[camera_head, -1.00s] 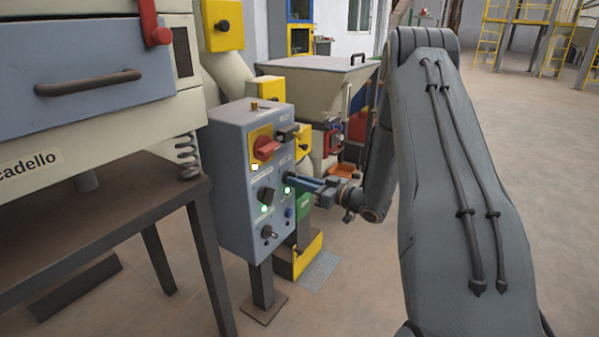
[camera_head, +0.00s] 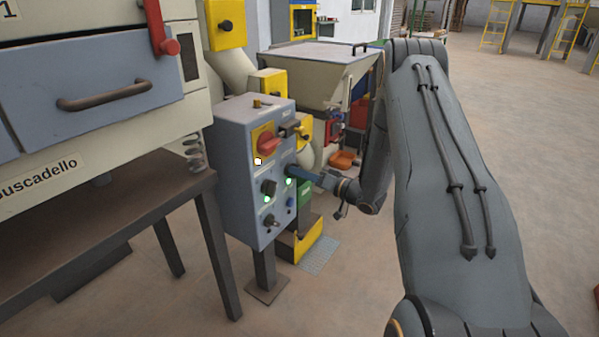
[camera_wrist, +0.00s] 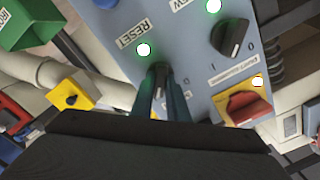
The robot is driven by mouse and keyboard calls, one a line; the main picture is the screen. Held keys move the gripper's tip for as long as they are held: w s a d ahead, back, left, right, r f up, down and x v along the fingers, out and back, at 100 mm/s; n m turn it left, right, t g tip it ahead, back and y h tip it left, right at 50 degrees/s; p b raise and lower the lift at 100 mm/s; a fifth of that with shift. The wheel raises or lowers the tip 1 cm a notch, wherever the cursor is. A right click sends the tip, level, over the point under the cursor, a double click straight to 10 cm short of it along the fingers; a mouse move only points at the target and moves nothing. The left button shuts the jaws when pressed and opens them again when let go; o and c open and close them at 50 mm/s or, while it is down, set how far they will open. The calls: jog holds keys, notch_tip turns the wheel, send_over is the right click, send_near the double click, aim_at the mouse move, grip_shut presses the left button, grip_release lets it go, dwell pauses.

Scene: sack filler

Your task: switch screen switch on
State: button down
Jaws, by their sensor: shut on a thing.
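The blue-grey control box (camera_head: 233,190) stands on a post left of my arm. In the wrist view, my gripper (camera_wrist: 162,82) is shut on a black switch knob (camera_wrist: 160,70) on its panel (camera_wrist: 195,75). A lamp (camera_wrist: 143,49) beside that knob glows green-white, with a RESET label past it. The held knob's own label is hidden or unreadable, so I cannot tell its marked position. Another black knob (camera_wrist: 232,38) with a lit green lamp (camera_wrist: 213,6) is apart from my jaws. In the head view, my gripper (camera_head: 295,171) reaches the panel's right side.
A red rotary handle on a yellow plate (camera_head: 268,143) sits higher on the panel, close to my gripper. A drawer machine on a dark table (camera_head: 130,205) stands at left. A hopper (camera_head: 320,70) and yellow base (camera_head: 308,240) are behind the box.

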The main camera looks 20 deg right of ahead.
dwell(0.4)
jog(key=c, duration=1.7)
grip_release()
jog(key=shift+s, duration=0.1)
jog(key=v, duration=0.7)
jog(key=shift+s+d, duration=0.25)
